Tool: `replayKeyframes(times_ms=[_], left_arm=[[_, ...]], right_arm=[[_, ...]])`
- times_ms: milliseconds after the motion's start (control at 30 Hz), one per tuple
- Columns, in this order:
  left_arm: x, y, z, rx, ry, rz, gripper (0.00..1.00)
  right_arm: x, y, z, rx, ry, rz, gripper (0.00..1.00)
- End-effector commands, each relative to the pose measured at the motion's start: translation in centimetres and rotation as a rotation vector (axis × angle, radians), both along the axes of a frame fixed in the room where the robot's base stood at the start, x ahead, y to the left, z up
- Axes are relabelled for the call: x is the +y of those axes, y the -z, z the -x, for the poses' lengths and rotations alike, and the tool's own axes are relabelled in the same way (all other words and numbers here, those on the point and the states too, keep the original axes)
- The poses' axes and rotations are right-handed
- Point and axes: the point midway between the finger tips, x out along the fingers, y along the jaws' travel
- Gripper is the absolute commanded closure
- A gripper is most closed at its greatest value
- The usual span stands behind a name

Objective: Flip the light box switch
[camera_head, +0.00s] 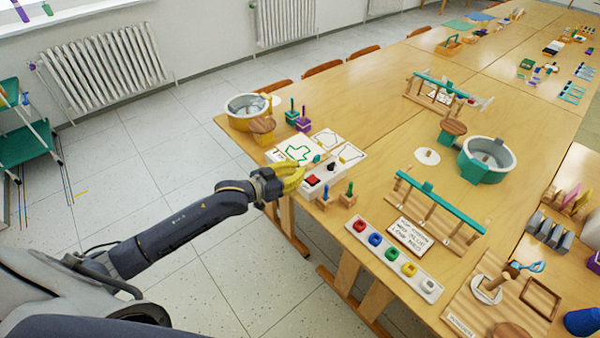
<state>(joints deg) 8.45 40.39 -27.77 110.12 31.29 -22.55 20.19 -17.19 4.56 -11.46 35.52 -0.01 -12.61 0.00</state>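The light box (343,171) is a low white box near the table's left edge, with outline drawings on its top. A red switch (312,180) sits on a dark patch at its near end, and a dark slot or knob shows beside it. My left gripper (297,179), with yellow fingers, is just left of the switch at the box's near corner. The fingertips look very close to the box; I cannot tell whether they touch it. The fingers overlap from this angle, so their opening is unclear. I see nothing held. My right gripper is not in view.
Pegged wooden blocks (348,196) stand close to the box's near side. A white strip with coloured knobs (398,264) lies to the right. Bare tabletop (385,180) lies right of the box.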

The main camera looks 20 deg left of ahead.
Motion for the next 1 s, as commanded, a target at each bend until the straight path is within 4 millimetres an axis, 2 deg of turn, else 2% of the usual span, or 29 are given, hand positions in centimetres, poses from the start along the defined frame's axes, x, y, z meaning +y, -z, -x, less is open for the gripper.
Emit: replayKeyframes(times_ms=[467, 700, 1000], left_arm=[[-4.0, 1.8, -7.1, -0.001, 0.0, 0.0, 1.0], [-3.9, 4.7, -6.9, 0.001, 0.001, -0.002, 1.0], [-3.9, 5.9, -6.9, 0.0, 0.0, -0.002, 1.0]], right_arm=[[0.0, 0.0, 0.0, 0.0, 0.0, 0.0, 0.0], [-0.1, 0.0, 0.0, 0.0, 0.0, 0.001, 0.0], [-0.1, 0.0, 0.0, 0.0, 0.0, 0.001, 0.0]])
